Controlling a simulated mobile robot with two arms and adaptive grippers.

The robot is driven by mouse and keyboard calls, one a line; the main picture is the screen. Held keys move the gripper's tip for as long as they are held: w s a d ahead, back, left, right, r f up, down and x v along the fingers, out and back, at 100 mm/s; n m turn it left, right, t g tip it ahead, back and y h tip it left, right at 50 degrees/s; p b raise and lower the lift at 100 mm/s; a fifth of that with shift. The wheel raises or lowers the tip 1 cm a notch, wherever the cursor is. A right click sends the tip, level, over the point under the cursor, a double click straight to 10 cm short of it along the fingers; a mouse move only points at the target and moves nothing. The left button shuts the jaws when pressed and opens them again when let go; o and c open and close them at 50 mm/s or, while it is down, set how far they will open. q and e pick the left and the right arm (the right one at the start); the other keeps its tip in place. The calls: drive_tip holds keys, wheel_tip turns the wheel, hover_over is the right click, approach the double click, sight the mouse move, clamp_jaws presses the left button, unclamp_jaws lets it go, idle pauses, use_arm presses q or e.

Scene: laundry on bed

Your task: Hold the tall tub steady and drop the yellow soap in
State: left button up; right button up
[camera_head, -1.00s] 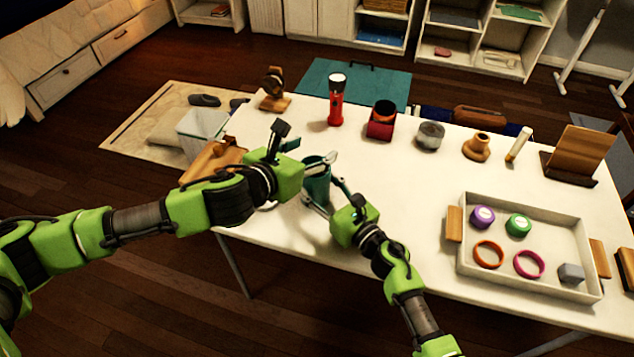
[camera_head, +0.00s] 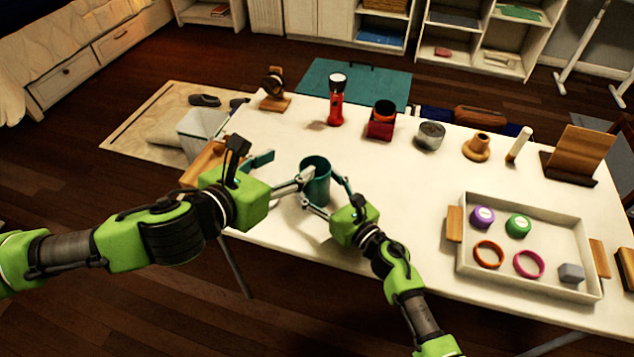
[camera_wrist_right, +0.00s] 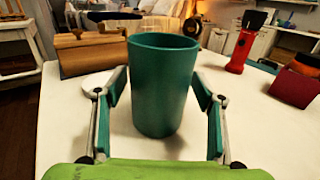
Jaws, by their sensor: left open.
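The tall tub (camera_head: 317,180) is a dark teal cup standing upright near the table's front left; it fills the middle of the right wrist view (camera_wrist_right: 164,90). I see no yellow soap in any view, and the inside of the tub is dark.
A white tray (camera_head: 468,258) with several small items lies at the right. A red flashlight (camera_head: 337,104), a red holder (camera_head: 381,126), a grey tin (camera_head: 430,136) and a wooden piece (camera_head: 477,147) line the back. A wooden box (camera_head: 205,160) is at the left edge. The table's middle is clear.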

idle(0.3)
drive_tip(key=v, duration=1.2)
drive_tip(key=shift+s+a+f, duration=0.1)
